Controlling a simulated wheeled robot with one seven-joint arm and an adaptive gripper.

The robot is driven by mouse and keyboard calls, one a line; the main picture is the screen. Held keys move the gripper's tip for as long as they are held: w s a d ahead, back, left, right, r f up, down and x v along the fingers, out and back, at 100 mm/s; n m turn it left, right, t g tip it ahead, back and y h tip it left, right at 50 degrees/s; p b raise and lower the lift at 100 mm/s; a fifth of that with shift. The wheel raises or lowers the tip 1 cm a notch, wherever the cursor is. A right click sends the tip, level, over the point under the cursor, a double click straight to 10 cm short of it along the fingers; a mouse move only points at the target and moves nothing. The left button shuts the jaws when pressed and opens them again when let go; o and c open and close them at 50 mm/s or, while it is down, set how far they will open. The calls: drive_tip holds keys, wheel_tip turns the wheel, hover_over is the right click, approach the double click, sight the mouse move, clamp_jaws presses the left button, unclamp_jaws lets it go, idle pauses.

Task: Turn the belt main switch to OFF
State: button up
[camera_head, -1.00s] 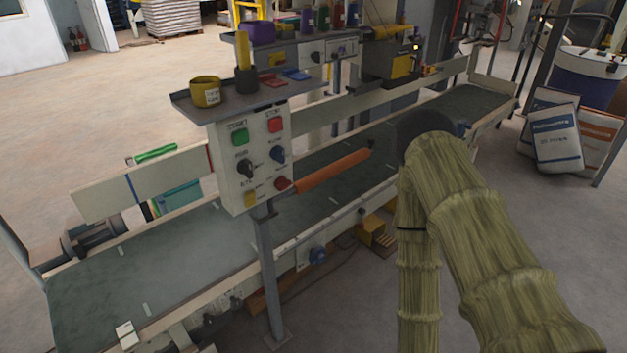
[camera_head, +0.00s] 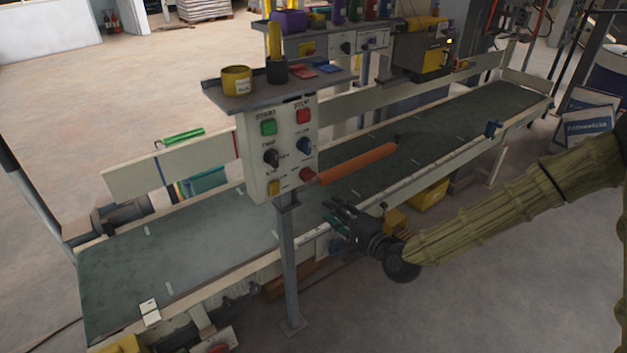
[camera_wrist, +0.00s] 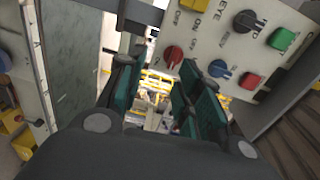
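The control panel (camera_head: 282,150) is a pale box on a post with a green START button (camera_head: 268,127) and a red STOP button (camera_head: 303,116). Below are a black knob (camera_head: 271,158), a blue knob (camera_head: 303,146), a yellow control (camera_head: 273,188) and a red knob (camera_head: 307,174). The wrist view shows the panel tilted, with its red knob (camera_wrist: 173,57), blue knob (camera_wrist: 219,69) and ON/OFF lettering near the top. I cannot tell which control is the belt main switch. My gripper (camera_head: 335,212) is open and empty, below and right of the panel, apart from it.
The dark conveyor belt (camera_head: 190,255) runs behind the panel. A shelf (camera_head: 270,90) with a yellow cup (camera_head: 236,80) tops the panel. The post (camera_head: 290,270) stands left of my gripper. Open floor lies in front.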

sight(311, 178)
drive_tip(key=shift+t, duration=0.4)
drive_tip(key=p+x, duration=0.1)
drive_tip(key=x, duration=0.2)
drive_tip(key=r+p+x, duration=0.1)
drive_tip(key=x, duration=0.3)
drive_tip(key=r+x, duration=0.1)
drive_tip(key=x, duration=0.3)
drive_tip(key=shift+w+d+r+p, duration=0.25)
drive_tip(key=shift+w+p, duration=0.15)
drive_tip(key=shift+w, duration=0.05)
clamp_jaws()
